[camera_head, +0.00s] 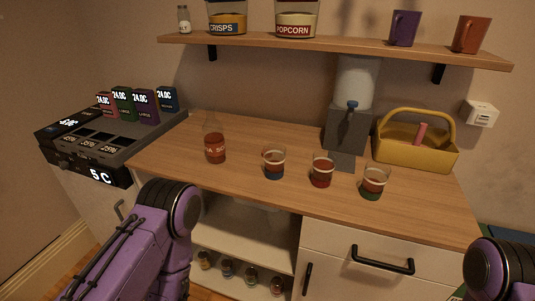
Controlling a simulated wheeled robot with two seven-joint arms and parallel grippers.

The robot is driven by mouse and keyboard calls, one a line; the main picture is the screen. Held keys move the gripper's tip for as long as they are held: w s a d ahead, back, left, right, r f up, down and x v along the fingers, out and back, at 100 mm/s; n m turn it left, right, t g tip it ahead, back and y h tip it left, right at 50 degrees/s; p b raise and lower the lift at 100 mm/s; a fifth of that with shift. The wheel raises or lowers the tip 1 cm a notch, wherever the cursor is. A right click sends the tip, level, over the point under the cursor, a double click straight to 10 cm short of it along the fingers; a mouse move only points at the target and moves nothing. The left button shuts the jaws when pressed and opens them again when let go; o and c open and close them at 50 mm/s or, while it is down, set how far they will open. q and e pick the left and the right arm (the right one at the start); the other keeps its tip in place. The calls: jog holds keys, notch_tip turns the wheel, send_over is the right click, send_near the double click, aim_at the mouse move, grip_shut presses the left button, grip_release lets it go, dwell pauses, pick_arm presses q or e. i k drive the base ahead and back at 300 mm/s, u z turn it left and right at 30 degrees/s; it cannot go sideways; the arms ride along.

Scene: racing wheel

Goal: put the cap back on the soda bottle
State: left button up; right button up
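The soda bottle (215,149) stands upright on the wooden counter, left of the row of cups. It is clear, with a red label and a narrow neck. I cannot make out a cap on its neck, and I see no loose cap that I can identify. My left arm comes in at the lower left and my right arm shows at the lower right edge. Both are below and in front of the counter, apart from the bottle. Neither gripper is in view.
Three cups, a left (274,163), middle (322,171) and right one (374,182), stand near the counter's front. A grey dispenser (346,130) and yellow basket (415,154) stand behind. A black console (95,142) is at left. A shelf (330,45) hangs above.

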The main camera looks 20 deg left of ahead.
aim_at(212, 129)
jog(key=z, duration=3.35)
jog(key=k, duration=1.35)
jog(key=u, duration=2.05)
